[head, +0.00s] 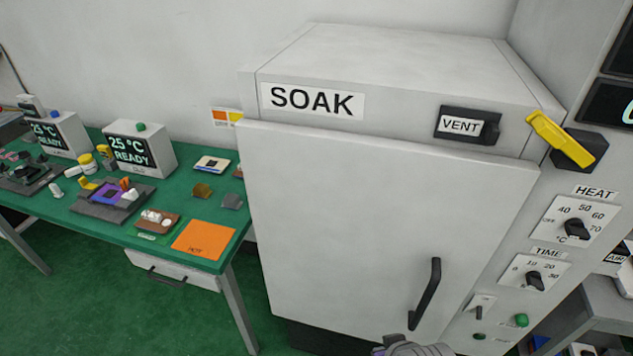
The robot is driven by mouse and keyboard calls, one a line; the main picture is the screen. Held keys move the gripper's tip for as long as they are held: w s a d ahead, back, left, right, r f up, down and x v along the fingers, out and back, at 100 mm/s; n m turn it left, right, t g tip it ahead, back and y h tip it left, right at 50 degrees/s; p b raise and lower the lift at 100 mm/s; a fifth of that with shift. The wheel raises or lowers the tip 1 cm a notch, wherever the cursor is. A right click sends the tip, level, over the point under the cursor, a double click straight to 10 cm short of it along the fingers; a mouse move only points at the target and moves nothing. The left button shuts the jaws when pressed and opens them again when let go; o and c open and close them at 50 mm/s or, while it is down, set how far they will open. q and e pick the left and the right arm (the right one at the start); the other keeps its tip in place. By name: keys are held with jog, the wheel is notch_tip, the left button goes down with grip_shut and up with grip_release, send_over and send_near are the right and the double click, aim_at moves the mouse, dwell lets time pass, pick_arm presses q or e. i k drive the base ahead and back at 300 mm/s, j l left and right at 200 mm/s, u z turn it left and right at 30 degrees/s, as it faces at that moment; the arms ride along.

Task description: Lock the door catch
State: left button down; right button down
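The large light grey cabinet labelled SOAK has a closed-looking door (370,220) with a black vertical handle (425,293) at its lower right. A yellow lever (556,138), which looks like the door catch, sits on a black block (590,148) right of the door's top corner. The lever is tilted, its free end up and to the left, near the cabinet's upper right edge. A grey part of one of my arms shows at the bottom edge, below the door handle; I cannot tell which arm. No gripper fingers show.
A black VENT slider (467,125) is above the door. HEAT (576,229) and TIME (534,280) knobs and a green button (521,320) are on the right panel. A green table (120,229) with several small items stands left. A grey shelf (600,300) is lower right.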

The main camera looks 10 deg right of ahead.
aim_at(543, 125)
jog(key=z, duration=1.8)
